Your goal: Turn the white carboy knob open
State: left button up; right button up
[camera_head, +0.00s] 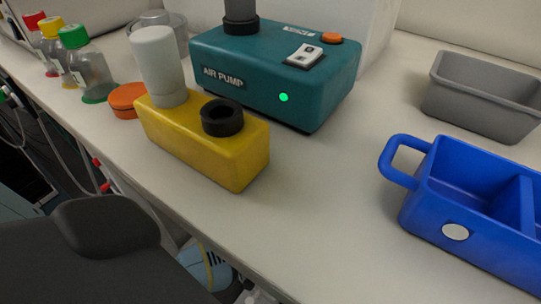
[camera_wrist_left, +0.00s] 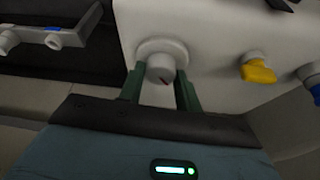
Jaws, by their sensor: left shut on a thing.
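The white knob (camera_wrist_left: 161,68) stands out from a white body (camera_wrist_left: 215,30) in the left wrist view. It has a round base and a small dark red mark on its face. My left gripper (camera_wrist_left: 160,80) has its two green fingers on either side of the knob and is shut on it. The camera angle hides the exact contact. In the head view only my dark arm shows at the lower left, and the left gripper is out of sight. My right gripper is in neither view.
A yellow knob (camera_wrist_left: 258,70) and a blue knob (camera_wrist_left: 314,82) sit right of the white one. On the bench in the head view are a teal air pump (camera_head: 270,75), a yellow block (camera_head: 205,145), a blue caddy (camera_head: 470,235) and a grey bin (camera_head: 480,100). The front middle bench is clear.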

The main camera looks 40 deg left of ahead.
pick_arm(q)
jog(key=shift+d+r+n+y+p, duration=0.15)
jog(key=shift+n+y+p, duration=0.35)
jog(key=shift+n, duration=0.5)
jog(key=n, duration=0.1)
jog(key=n+y, duration=0.1)
jog(key=n, duration=0.1)
jog(key=shift+d+f+n+p, duration=0.2)
jog(key=shift+n+p, duration=0.1)
jog(key=shift+p, duration=0.1)
jog(key=shift+n+g+y, duration=0.4)
jog(key=shift+n+y, duration=0.1)
jog(key=shift+n, duration=0.7)
jog(key=shift+w+n+g+y+b, duration=0.1)
jog(key=shift+n+g+y+b, duration=0.3)
jog(key=shift+n, duration=0.7)
jog(key=shift+a, duration=0.1)
jog(key=o, duration=1)
